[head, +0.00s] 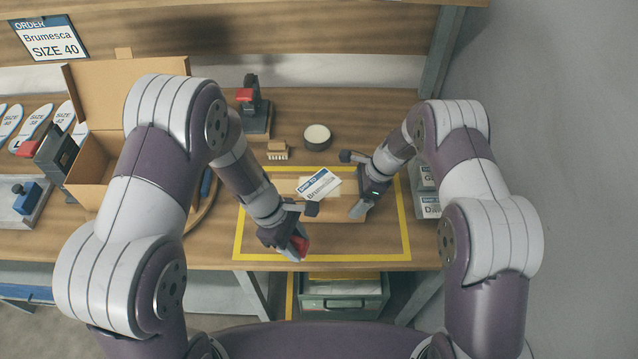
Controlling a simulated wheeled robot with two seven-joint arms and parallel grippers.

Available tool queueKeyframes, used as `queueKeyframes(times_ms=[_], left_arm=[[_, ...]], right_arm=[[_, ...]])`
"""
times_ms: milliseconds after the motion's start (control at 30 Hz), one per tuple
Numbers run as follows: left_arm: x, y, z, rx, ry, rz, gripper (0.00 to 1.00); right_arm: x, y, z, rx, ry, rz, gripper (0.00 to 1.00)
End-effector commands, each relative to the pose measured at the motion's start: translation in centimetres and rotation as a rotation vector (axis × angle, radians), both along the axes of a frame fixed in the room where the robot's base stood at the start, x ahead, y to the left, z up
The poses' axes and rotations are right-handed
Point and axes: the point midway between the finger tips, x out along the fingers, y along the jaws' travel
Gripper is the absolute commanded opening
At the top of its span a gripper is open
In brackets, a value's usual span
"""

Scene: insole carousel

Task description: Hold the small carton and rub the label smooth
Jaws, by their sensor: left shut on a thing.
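The small brown carton (335,212) lies inside a yellow taped rectangle near the front of the bench. A white label with a blue band (320,186) sits on its top, at a slant. My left gripper (298,244) is at the carton's front left, shut on a small red thing (300,243) mostly hidden by the fingers. My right gripper (358,208) points down at the carton's right end. Its fingertips overlap the carton top in the picture; whether they touch or grip it I cannot tell.
A brush (277,152) and a round tin (317,137) stand behind the carton. A red-and-black tool (252,112) stands farther back. A large open box (92,165) is at left, insoles beyond. A grey drawer (342,300) is below the bench's front edge.

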Motion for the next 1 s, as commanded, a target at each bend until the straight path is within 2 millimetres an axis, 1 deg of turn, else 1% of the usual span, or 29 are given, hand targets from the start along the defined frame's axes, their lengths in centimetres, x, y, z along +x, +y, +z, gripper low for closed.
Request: queueKeyframes(times_ms=[133, 300, 367, 467, 667, 833, 1000], left_arm=[[-0.5, 0.2, -0.1, 0.000, 0.000, 0.001, 0.09], [-1.7, 0.6, -0.2, -0.001, 0.001, 0.001, 0.09], [-1.8, 0.6, -0.3, 0.000, 0.000, 0.002, 0.09], [-1.5, 0.5, -0.3, 0.000, -0.001, 0.000, 0.09], [-0.1, 0.0, -0.6, 0.000, -0.001, -0.002, 0.09], [0.4, -0.2, -0.7, 0.000, 0.000, 0.000, 0.09], [1.6, -0.6, -0.9, -0.001, 0.000, -0.001, 0.09]], right_arm=[[0.0, 0.0, 0.0, 0.000, 0.000, 0.000, 0.53], [0.0, 0.0, 0.0, 0.000, -0.001, 0.000, 0.53], [0.0, 0.0, 0.0, 0.000, -0.001, 0.000, 0.53], [0.0, 0.0, 0.0, 0.000, -0.001, 0.000, 0.53], [0.0, 0.0, 0.0, 0.000, -0.001, 0.000, 0.53], [0.0, 0.0, 0.0, 0.000, -0.001, 0.000, 0.53], [0.0, 0.0, 0.0, 0.000, -0.001, 0.000, 0.53]])
